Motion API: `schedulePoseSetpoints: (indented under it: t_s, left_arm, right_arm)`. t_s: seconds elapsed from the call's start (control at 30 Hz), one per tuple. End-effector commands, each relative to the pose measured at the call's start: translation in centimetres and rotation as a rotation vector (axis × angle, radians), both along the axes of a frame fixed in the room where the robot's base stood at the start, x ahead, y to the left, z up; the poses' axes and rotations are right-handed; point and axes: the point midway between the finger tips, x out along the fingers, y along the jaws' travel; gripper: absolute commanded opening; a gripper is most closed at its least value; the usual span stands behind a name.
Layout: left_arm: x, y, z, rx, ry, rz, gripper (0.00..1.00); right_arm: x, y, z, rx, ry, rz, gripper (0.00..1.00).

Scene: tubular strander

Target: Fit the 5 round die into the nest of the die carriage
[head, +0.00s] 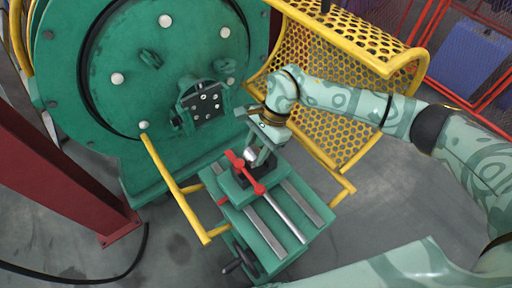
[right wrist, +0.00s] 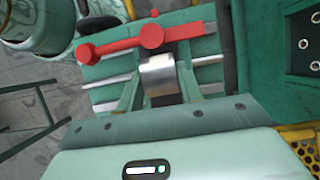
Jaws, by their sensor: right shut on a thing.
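My right gripper (head: 258,158) is shut on a silvery round die (right wrist: 159,76). In the right wrist view the die sits between the two fingers, its shiny side showing. In the head view the gripper points down over the dark block (head: 240,176) on the green die carriage (head: 290,238). The red clamp lever (head: 247,174) crosses in front of this block; it also shows in the right wrist view (right wrist: 120,46). The nest opening is hidden by the gripper and lever, so I cannot tell whether the die touches it. My left gripper is not in view.
The big green round machine face (head: 165,65) with a dark plate (head: 205,103) stands behind the carriage. A yellow rail (head: 172,188) is to the left, a yellow perforated guard (head: 340,40) to the right. A handwheel (head: 238,262) sits at the carriage's front. A red column (head: 60,170) stands left.

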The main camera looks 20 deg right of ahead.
Motion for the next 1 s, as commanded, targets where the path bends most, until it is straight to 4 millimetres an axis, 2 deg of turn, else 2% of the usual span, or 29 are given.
schedulePoseSetpoints:
  t_s: [1.0]
  left_arm:
    - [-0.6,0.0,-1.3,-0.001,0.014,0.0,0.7]
  right_arm:
    - [0.1,0.0,-2.4,0.001,0.0,0.0,0.0]
